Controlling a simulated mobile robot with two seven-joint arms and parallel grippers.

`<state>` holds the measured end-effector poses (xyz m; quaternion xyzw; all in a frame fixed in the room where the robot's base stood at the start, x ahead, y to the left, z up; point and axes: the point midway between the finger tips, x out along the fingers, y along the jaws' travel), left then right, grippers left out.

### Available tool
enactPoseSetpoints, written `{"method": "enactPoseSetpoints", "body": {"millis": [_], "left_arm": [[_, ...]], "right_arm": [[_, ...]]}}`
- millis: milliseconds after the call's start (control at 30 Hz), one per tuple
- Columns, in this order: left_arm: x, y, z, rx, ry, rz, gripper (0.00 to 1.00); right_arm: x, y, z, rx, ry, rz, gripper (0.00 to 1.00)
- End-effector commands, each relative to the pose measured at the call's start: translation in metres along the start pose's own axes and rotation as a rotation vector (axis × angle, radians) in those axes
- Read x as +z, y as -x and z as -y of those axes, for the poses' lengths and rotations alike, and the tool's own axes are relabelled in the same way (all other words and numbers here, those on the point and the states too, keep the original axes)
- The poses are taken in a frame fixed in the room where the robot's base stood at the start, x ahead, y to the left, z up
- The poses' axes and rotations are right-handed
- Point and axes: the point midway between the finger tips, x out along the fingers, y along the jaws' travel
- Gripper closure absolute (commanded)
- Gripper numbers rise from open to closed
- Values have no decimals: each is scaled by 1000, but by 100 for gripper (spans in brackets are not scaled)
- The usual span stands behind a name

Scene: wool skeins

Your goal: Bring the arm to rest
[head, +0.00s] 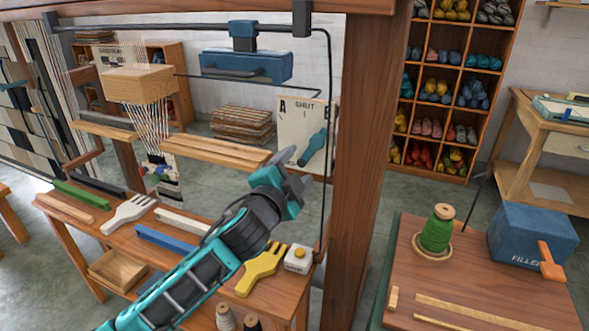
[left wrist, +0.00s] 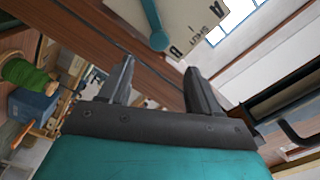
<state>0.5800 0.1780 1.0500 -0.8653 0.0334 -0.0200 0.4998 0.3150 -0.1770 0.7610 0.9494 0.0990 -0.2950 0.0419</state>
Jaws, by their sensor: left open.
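My left arm comes in from the lower left in the head view and reaches up over the bench. My right gripper does not show.
The bench holds a yellow comb (head: 260,270), a white comb (head: 128,213), a white button box (head: 299,258) and a wooden tray (head: 119,268). On the right table stand a green spool (head: 437,230) and a blue box (head: 532,236). A wool shelf (head: 455,85) stands behind.

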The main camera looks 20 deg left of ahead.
Motion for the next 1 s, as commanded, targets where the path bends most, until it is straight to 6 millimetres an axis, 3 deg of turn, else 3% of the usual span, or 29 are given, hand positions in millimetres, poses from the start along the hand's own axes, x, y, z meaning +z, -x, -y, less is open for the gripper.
{"method": "enactPoseSetpoints", "body": {"millis": [467,567,667,800,1000], "left_arm": [[3,3,-6,12,12,4,37],[13,13,-31,61,71,20,37],[31,36,-74,146,187,56,37],[62,89,-142,273,409,141,37],[99,178,-218,390,712,305,37]], "right_arm": [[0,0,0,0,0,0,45],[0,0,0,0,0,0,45],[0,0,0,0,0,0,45],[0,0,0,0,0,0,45],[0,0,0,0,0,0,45]]}}
